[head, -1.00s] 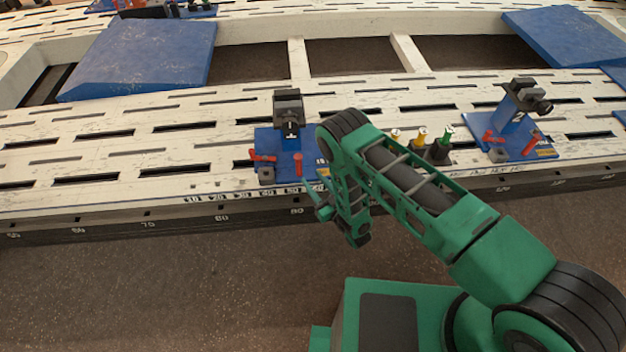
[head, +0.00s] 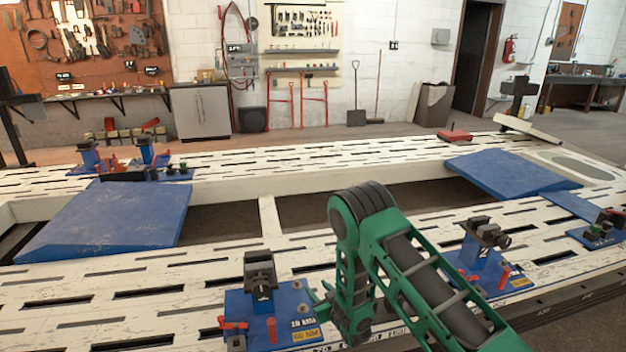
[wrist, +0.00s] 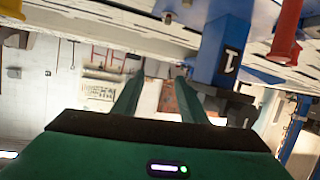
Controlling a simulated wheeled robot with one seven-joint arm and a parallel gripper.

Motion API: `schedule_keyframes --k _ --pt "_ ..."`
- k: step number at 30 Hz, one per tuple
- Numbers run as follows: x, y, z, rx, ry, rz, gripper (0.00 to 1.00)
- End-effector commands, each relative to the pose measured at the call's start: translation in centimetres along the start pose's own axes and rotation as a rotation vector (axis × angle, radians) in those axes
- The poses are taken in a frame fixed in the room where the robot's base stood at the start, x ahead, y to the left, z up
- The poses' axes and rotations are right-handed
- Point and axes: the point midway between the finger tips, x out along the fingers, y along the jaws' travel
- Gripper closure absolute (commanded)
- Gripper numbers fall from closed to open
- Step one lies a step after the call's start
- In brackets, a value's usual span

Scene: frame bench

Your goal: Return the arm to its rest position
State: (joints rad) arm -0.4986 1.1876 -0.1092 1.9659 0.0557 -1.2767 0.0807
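My green arm reaches over the near rail of the bench, its elbow bent and its forearm hanging down. My gripper (head: 322,300) is small and partly hidden in the head view, just right of the left blue clamp stand (head: 262,290). In the wrist view my gripper (wrist: 160,82) shows two green fingers apart, with nothing between them. A blue post (wrist: 225,50) marked 1 stands close to the right finger there. I cannot tell whether they touch.
A second blue clamp stand (head: 482,250) stands right of my arm. A red handle (wrist: 287,35) is near the gripper in the wrist view. Blue ramps (head: 110,220) (head: 510,172) lie across the frame. The white slotted rail (head: 60,285) is largely clear at left.

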Motion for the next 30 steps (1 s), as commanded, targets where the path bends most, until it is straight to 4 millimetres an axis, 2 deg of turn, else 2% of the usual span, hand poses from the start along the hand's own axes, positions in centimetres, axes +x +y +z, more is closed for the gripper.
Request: schedule_keyframes --k 1,8,14,21,26,30 --pt "-0.2 2.1 -1.7 0.005 -0.026 0.031 0.61" --pt "-3.0 10.4 -6.6 0.034 -0.179 0.158 0.61" --pt "-7.9 17.1 -9.9 0.081 -0.314 0.263 0.61" --pt "-16.1 23.6 -12.9 0.162 -0.476 0.375 0.61" --pt "-22.7 26.8 -14.3 0.231 -0.581 0.441 0.61" --pt "-29.0 28.6 -15.0 0.301 -0.673 0.491 0.61"
